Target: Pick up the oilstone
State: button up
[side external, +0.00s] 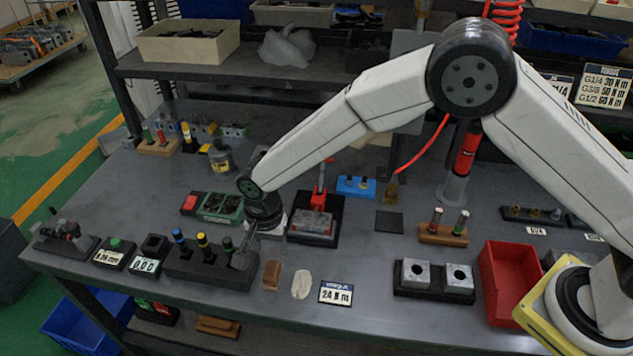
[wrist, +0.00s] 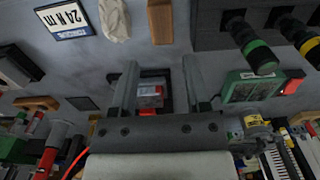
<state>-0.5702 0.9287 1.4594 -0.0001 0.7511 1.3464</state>
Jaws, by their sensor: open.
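The oilstone appears to be the plain brown block (side external: 272,275) lying flat near the front edge of the bench. It also shows at the top of the wrist view (wrist: 161,22), partly cut off by the frame. My gripper (side external: 244,252) is open and above the bench, just left of the brown block in the side view. In the wrist view, my gripper (wrist: 159,62) has its two fingers spread with nothing between them. The block lies beyond the fingertips, in line with the gap, and is not touched.
A dark rack with several coloured-handled tools (side external: 205,262) stands left of the block. A crumpled pale cloth (side external: 302,284) lies close on its right, then a torque label (side external: 336,293). A red vise-like fixture (side external: 316,218) stands behind. The bench's front edge is close.

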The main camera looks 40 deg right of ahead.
aim_at(271, 269)
jog(key=shift+a+f, duration=0.15)
jog(key=shift+a, duration=0.05)
jog(key=shift+f, duration=1.25)
jog(key=shift+f, duration=0.1)
jog(key=shift+s+f, duration=0.15)
jog(key=shift+f, duration=2.35)
grip_shut()
